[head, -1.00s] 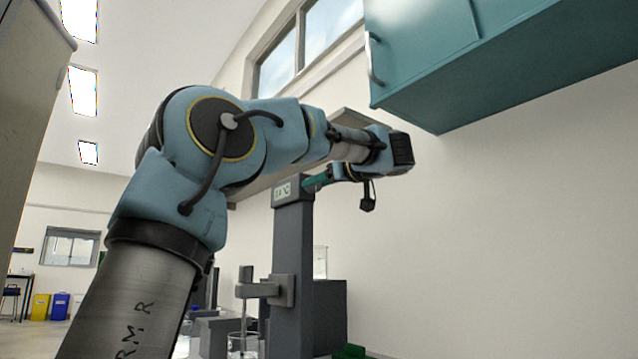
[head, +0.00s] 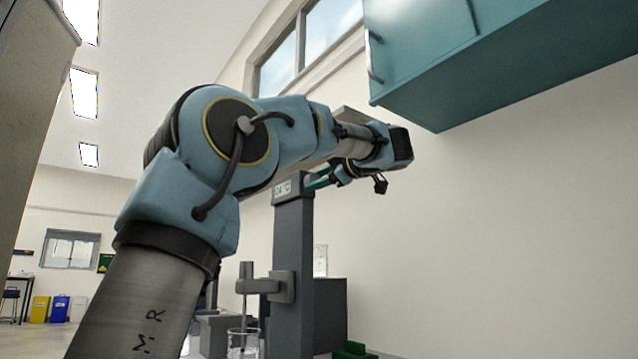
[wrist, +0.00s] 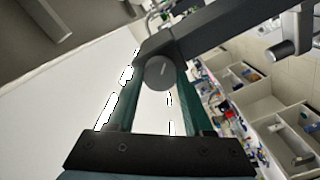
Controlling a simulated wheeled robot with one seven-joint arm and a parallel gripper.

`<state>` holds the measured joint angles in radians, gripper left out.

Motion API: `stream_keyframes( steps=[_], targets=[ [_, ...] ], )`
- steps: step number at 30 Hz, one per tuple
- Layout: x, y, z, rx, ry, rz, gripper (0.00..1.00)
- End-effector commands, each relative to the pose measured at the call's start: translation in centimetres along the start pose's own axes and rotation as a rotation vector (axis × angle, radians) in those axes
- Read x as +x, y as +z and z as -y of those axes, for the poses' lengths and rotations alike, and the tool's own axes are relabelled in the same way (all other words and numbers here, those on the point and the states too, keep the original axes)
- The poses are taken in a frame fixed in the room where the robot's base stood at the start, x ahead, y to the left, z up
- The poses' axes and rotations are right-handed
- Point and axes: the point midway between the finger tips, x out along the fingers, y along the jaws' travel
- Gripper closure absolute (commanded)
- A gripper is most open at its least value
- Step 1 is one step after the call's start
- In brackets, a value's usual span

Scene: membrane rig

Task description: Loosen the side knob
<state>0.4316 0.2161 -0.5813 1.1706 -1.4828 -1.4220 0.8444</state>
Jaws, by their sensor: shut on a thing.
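The side knob (wrist: 160,73) is a round dark grey knob with a short pale line on its face. In the wrist view it sits between the green fingertips of my gripper (wrist: 158,82), which is shut on it. The knob is on the end of a dark grey column (wrist: 215,32) that runs to the upper right. In the head view my gripper (head: 319,182) reaches the top of the upright column (head: 293,265), beside a small pale display (head: 283,188). The knob itself is hidden there, and the display's text is too small to read.
A clamp (head: 280,287) on the column holds a rod above a glass beaker (head: 243,342). A teal wall cabinet (head: 440,70) hangs above and right of my wrist. The wall on the right is bare. The wrist view shows cluttered open shelving (wrist: 265,115).

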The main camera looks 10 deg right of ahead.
Motion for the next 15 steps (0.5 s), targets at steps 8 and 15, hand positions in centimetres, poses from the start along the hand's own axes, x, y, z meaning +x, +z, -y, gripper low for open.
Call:
stream_keyframes(
  steps=[8, 15],
  targets=[
    [-0.04, 0.21, 0.28, -0.263, -0.002, 0.000, 1.00],
    [-0.04, 0.24, 0.33, -0.484, -0.002, 0.001, 1.00]
  ],
)
